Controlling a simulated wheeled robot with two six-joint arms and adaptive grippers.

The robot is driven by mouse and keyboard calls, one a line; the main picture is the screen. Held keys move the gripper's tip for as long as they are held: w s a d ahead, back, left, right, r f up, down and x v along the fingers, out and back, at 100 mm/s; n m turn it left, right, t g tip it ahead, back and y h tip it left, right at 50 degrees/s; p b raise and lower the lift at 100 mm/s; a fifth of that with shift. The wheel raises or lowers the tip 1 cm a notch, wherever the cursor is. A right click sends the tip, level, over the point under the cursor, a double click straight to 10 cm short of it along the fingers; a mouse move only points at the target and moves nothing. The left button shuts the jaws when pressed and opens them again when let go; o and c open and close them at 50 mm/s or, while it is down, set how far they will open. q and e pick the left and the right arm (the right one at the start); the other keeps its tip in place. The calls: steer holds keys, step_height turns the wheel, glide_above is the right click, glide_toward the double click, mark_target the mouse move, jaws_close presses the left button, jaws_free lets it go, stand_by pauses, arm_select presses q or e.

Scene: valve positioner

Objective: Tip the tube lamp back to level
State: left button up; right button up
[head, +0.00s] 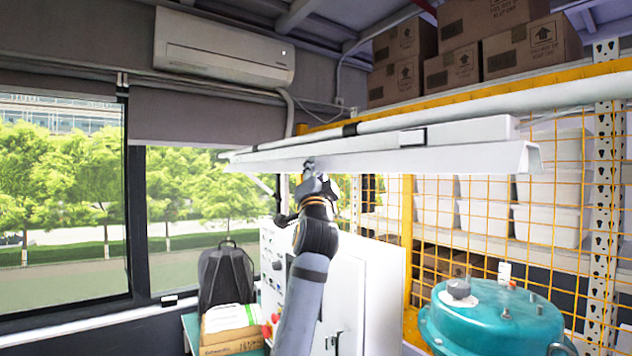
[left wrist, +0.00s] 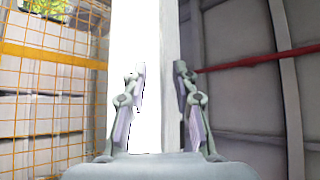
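The tube lamp (head: 430,158) is a long white fixture running across the upper middle of the head view. Its open channel end shows at the right, and its underside is mostly out of sight. How far it is tipped I cannot tell. My left gripper (head: 309,164) is under the lamp's left part, at its lower edge. In the left wrist view the lamp (left wrist: 152,25) is a bright white strip. The fingers of the left gripper (left wrist: 160,70) stand apart, one in front of the strip and one at its right edge. Contact is unclear. My right gripper is not in view.
A white pipe (head: 565,93) runs close above the lamp. A yellow mesh rack (head: 408,215) with white bins (head: 550,225) and cardboard boxes (head: 530,45) stands behind at right. A white cabinet (head: 375,285) and a teal vessel (head: 490,325) are below. Windows are at left.

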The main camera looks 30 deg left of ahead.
arm_select(q)
steer(key=v, duration=1.1)
steer(key=shift+d, duration=0.15)
steer(key=shift+f, duration=0.1)
